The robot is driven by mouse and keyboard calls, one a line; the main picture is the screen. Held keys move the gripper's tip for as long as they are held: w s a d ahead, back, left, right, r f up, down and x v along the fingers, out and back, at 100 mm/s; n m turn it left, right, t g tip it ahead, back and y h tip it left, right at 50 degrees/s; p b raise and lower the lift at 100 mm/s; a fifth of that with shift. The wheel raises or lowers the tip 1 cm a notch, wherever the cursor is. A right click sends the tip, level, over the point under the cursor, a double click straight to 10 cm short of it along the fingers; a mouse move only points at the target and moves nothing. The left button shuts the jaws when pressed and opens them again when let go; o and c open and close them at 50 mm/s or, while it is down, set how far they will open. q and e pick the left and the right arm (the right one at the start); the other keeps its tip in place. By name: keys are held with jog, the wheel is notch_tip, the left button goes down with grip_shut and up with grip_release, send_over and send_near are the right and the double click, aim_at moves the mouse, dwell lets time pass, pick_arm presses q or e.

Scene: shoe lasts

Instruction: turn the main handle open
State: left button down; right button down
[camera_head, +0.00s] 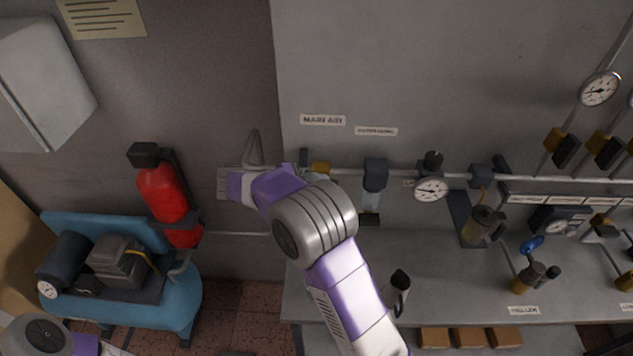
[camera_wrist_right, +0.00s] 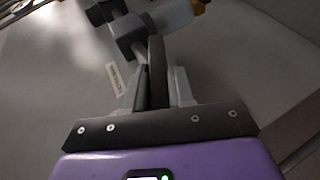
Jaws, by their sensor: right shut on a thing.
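The MAIN AIR label (camera_head: 323,119) is on the grey wall panel, above the left end of the air pipe. My right arm reaches up across the head view, and its wrist covers the pipe's left end. In the right wrist view my right gripper (camera_wrist_right: 158,90) is shut on a dark flat bar, the main handle (camera_wrist_right: 157,65), which stands between its two fingers. A dark fitting (camera_wrist_right: 128,35) is just beyond the fingers. In the head view the handle and fingertips are hidden or unclear. Part of my left arm shows at the bottom left; its gripper is not visible.
A red fire extinguisher (camera_head: 165,200) and a blue compressor tank (camera_head: 185,300) stand left of my right arm. A filter (camera_head: 371,199), a gauge (camera_head: 431,190) and other fittings line the pipe to the right. A grey bench (camera_head: 450,302) lies below.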

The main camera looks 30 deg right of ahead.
jog(key=shift+w+f+n+g+h+b, duration=0.1)
jog(key=shift+n+g+h, duration=0.15)
jog(key=shift+h, duration=0.45)
jog(key=shift+s+f+n+g+h+b, duration=0.15)
jog(key=shift+n+h, duration=0.15)
jog(key=shift+h, duration=0.4)
jog(key=shift+w+n+g+h+b, duration=0.15)
jog(key=shift+n+g+h, duration=0.1)
jog(key=shift+h, duration=0.45)
jog(key=c, duration=1)
grip_release()
jog(key=shift+c, duration=0.2)
jog(key=shift+a, duration=0.1)
jog(key=w+a, duration=0.1)
jog(key=a, duration=0.6)
jog(key=shift+a+b, duration=0.2)
jog(key=shift+b, duration=0.2)
